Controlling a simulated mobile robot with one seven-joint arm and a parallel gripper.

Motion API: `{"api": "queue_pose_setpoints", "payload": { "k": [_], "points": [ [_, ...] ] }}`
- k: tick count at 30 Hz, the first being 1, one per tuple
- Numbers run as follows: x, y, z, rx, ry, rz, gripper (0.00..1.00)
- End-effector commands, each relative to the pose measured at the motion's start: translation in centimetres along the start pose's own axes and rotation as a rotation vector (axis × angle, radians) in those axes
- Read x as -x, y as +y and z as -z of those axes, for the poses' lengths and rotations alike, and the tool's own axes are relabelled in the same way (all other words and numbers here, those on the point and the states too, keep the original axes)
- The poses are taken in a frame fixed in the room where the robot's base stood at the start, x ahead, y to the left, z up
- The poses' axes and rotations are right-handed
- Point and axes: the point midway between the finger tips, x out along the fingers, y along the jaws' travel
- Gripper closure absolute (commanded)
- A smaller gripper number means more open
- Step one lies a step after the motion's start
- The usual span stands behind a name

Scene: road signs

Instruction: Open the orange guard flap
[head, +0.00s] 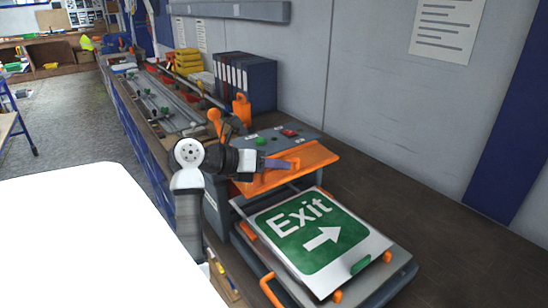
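The orange guard flap (312,158) is a flat orange panel on the machine on the bench, behind and above the bed that holds a green Exit sign (344,258). My gripper (290,166) reaches in from the left, and its end lies over the left part of the flap. It seems very close to the flap, but I cannot tell if it touches. The fingers are small and seen from the side, so their opening is unclear. The gripper and wrist hide the flap's left end.
A control panel with a green button (261,141) and a red button (289,132) sits behind the flap. An orange bottle (241,110) and dark binders (245,80) stand further back. The wall is close behind. Bench to the right (400,195) is clear.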

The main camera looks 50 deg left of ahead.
Motion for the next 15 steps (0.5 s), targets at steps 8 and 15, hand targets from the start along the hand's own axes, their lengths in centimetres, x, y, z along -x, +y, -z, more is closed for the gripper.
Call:
{"api": "queue_pose_setpoints", "payload": {
  "k": [8, 15],
  "points": [
    [3.0, 0.2, 0.2, -0.002, -0.002, -0.005, 0.67],
    [8.6, 0.2, 0.3, 0.000, -0.002, -0.004, 0.67]
  ]
}}
